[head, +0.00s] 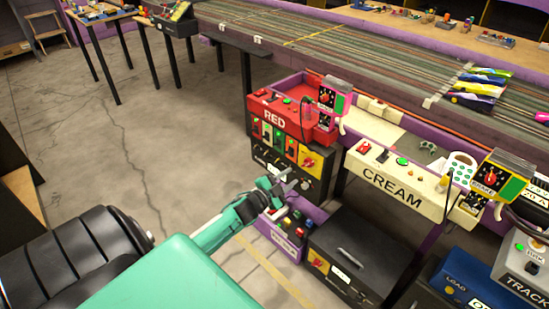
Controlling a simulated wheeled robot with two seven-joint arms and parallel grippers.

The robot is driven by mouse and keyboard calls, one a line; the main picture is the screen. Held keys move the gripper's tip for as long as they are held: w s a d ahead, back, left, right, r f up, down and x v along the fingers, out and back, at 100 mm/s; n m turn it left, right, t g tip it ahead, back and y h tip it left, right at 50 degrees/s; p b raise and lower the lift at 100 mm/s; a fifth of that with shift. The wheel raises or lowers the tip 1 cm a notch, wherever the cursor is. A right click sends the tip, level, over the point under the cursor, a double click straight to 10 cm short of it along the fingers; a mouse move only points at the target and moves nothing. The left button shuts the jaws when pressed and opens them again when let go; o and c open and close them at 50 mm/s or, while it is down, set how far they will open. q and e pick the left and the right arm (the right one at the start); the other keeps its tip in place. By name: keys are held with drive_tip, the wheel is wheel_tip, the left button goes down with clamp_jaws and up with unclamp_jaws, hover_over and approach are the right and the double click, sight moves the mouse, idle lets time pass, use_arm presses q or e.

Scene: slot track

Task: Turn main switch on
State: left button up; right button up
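I cannot tell from any readable label which control is the main switch. One yellow plate with a red rotary knob (312,160) is on the front of the black box under the red RED console (290,112). A similar yellow plate with a red knob (319,262) is on the lower dark cabinet (362,255). My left gripper (291,181) reaches in from the left, in front of the black box and just above the small purple bin. It holds nothing that I can see, and its finger gap is too small to judge. My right gripper is out of view.
The purple bin (290,228) holds several coloured pieces. The CREAM console (400,187) stands to the right, with a grey TRACK box (522,268) at the far right. The slot track (350,55) runs behind. Open concrete floor (170,120) lies to the left.

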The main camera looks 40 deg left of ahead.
use_arm(q)
drive_tip(key=s, duration=0.6)
drive_tip(key=shift+s+a+p, duration=0.25)
drive_tip(key=shift+s+p, duration=0.05)
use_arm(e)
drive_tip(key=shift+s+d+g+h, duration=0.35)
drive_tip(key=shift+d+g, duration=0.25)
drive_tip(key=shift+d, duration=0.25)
